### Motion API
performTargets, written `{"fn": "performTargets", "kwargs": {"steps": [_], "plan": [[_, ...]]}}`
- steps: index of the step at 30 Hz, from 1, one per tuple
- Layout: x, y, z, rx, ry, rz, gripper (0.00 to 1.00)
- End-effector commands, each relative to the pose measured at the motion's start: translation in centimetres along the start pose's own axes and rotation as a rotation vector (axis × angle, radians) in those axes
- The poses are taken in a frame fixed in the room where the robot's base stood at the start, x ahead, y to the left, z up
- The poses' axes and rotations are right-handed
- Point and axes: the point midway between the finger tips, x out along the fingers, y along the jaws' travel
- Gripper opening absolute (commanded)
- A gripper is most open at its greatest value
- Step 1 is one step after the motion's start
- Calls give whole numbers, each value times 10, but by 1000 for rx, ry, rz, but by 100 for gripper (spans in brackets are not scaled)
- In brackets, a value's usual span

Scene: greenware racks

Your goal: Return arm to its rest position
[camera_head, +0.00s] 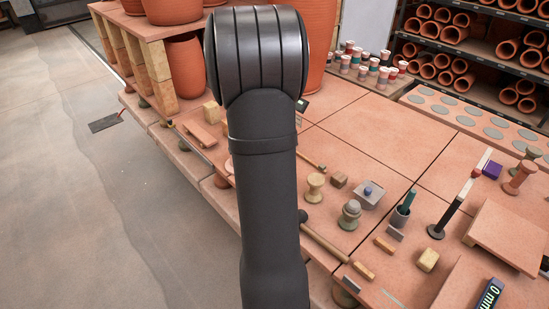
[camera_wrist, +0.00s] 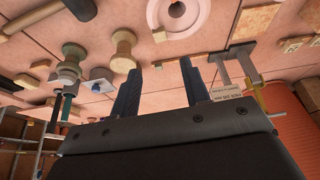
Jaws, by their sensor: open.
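My gripper (camera_wrist: 160,82) shows in the wrist view. Its two dark fingers stand well apart, with nothing between them. Tiled table surface (camera_wrist: 155,65) shows behind the gap, and the fingers look clear of the objects around them. In the head view my dark arm rises through the middle of the picture over the table (camera_head: 360,135). The gripper itself cannot be seen there, and the arm hides part of the tabletop behind it.
A shelf of terracotta pots (camera_head: 182,62) stands behind. The wrist view shows a pale round disc (camera_wrist: 192,20). Floor (camera_head: 95,220) is open at left.

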Motion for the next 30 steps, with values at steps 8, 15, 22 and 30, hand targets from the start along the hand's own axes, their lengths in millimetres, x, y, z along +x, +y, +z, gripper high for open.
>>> {"fn": "performTargets", "kwargs": {"steps": [8,15,22,30], "plan": [[-6,0,0,0,0,0,42],[-2,0,0,0,-1,1,42],[29,1,0,0,-2,3,42],[77,1,0,1,-2,3,42]]}}
